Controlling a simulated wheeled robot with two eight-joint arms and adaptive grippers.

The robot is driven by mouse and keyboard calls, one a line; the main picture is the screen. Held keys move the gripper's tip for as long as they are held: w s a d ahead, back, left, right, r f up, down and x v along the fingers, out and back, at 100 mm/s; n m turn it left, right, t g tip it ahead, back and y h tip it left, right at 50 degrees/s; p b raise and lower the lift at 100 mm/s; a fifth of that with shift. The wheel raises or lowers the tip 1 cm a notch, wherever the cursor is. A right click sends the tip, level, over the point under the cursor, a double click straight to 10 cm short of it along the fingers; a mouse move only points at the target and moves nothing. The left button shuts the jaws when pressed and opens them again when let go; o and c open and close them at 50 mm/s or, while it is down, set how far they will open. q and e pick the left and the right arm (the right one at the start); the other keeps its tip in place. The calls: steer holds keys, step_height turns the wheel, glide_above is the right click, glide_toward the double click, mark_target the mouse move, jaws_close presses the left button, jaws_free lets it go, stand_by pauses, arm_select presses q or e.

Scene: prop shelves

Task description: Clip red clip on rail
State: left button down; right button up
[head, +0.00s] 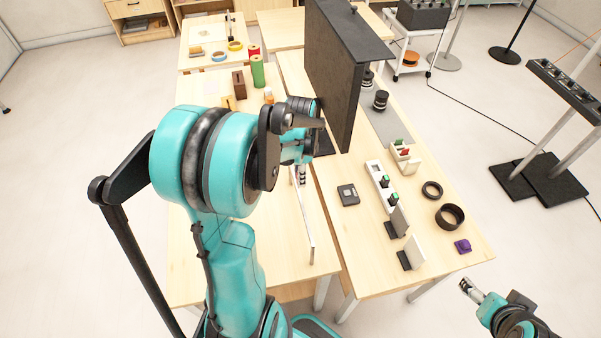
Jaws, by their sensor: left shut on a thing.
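A small red clip (405,152) shows beside a green one in a cream holder (409,165) on the right table. Just in front is a white rail-like strip (375,172) with small dark and green pieces on it. My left gripper (318,132) is beside the lower left edge of a tall black panel. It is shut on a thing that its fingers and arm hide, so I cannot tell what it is. My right gripper (467,287) is at the lower right, off the table edge, apart from all objects; its jaws are too small to read.
The tall black panel (335,75) stands over the far part of the right table. A thin upright bar (305,220) stands near the left table's edge. Black rings (450,216), a purple piece (462,246) and small upright plates (413,252) occupy the right table's near part.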

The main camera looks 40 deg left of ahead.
mark_target(300, 197)
arm_select(q)
step_height(300, 197, down, 2)
steer(key=shift+s+f+b, duration=0.1)
steer(key=shift+b, duration=0.6)
step_height(300, 197, down, 4)
steer(key=b, duration=0.3)
steer(key=shift+r, duration=0.2)
steer(key=shift+f, duration=0.1)
steer(key=shift+f, duration=0.1)
stand_by(0.8)
steer(key=shift+f+b, duration=1.4)
steer(key=shift+b, duration=0.15)
stand_by(2.8)
steer(key=c, duration=1.3)
jaws_free()
